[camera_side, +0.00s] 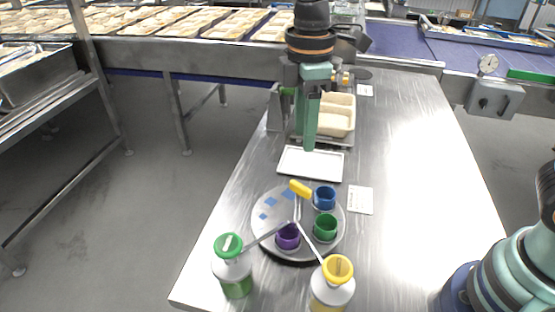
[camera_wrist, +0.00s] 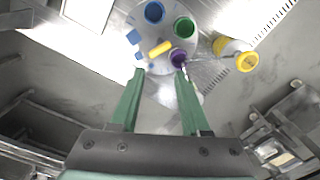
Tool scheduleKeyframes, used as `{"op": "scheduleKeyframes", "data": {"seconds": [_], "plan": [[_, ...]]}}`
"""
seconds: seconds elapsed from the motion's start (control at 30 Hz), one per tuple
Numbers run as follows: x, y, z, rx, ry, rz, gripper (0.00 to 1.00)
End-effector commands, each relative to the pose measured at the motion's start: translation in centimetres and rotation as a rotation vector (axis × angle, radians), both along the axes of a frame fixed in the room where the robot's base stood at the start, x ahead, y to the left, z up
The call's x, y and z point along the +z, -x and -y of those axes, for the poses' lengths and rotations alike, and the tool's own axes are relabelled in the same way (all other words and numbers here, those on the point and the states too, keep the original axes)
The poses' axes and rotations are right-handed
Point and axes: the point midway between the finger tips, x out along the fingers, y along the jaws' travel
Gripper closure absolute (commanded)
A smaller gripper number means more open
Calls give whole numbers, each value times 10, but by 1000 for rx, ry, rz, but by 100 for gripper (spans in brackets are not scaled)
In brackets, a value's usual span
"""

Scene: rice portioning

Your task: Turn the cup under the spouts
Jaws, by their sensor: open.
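A round grey turntable (camera_side: 262,222) carries a blue cup (camera_side: 324,198), a green cup (camera_side: 325,228) and a purple cup (camera_side: 288,236). A yellow peg (camera_side: 300,188) stands out near its far rim; the peg also shows in the wrist view (camera_wrist: 160,48). A green-capped bottle (camera_side: 232,268) and a yellow-capped bottle (camera_side: 334,290) stand at the near side. Their thin spouts meet above the purple cup, which shows in the wrist view (camera_wrist: 179,57). My gripper (camera_side: 309,150) is open and empty, above and beyond the turntable. In the wrist view its fingertips (camera_wrist: 160,72) frame the turntable's edge.
A white tray (camera_side: 311,164) lies beyond the turntable, with a beige food container (camera_side: 336,120) behind it. A printed card (camera_side: 360,200) lies to the right. The steel table (camera_side: 410,150) is clear on the right; its left edge is close to the turntable.

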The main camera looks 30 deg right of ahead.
Motion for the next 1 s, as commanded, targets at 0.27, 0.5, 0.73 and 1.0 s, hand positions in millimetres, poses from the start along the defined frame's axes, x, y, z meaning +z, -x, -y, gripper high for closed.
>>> {"op": "scheduleKeyframes", "data": {"seconds": [0.27,0.5,0.73,1.0], "plan": [[0,0,0,-605,0,0,54],[0,0,0,-904,0,0,54],[-12,0,0,-948,3,-2,54],[-61,1,1,-946,5,-4,54]]}}
